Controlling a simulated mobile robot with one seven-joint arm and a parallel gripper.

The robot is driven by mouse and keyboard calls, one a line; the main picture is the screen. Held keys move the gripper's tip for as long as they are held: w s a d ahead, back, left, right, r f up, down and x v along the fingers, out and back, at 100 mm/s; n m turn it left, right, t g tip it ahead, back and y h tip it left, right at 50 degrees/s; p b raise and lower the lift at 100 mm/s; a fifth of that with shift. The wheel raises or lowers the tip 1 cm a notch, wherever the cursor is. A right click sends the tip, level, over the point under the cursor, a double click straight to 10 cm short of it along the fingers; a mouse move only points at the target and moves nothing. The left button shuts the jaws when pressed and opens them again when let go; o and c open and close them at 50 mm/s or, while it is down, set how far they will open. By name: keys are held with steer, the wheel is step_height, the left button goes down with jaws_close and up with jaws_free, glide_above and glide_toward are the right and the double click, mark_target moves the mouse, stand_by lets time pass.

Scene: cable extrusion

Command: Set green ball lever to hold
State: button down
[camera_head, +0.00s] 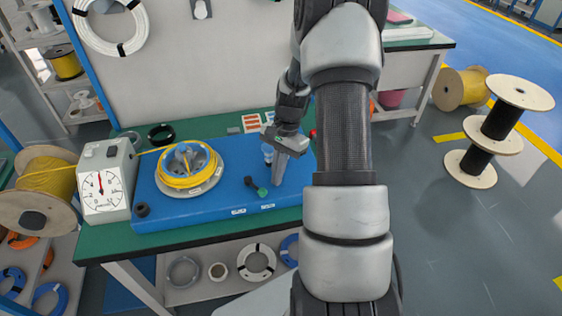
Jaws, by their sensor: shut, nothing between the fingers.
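The green ball lever (262,192) stands on the front right part of the blue machine base (219,213). Its small green ball is at the lower right end, and its dark end (249,181) is to the upper left. My gripper (277,181) points down just to the right of the green ball, with its fingers together and nothing held. I cannot tell whether a finger touches the lever. Label plates lie along the base's front edge, too small to read. My arm hides the right end of the base.
A yellow cable coil (186,172) sits on a round turntable left of the lever. A dial gauge (103,186) stands at the bench's left end. A red knob (312,134) shows beside my arm. Wooden spools (483,165) stand on the floor at right.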

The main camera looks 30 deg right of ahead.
mark_target(256, 187)
steer(key=shift+s+a+r, duration=0.15)
steer(key=shift+s+a, duration=0.05)
steer(key=shift+a, duration=0.3)
steer(key=shift+s+a+r, duration=0.15)
steer(key=shift+s+a, duration=0.05)
steer(key=shift+a, duration=0.3)
steer(key=shift+s+a+r, duration=0.15)
steer(key=shift+s+a, duration=0.05)
steer(key=shift+a, duration=0.3)
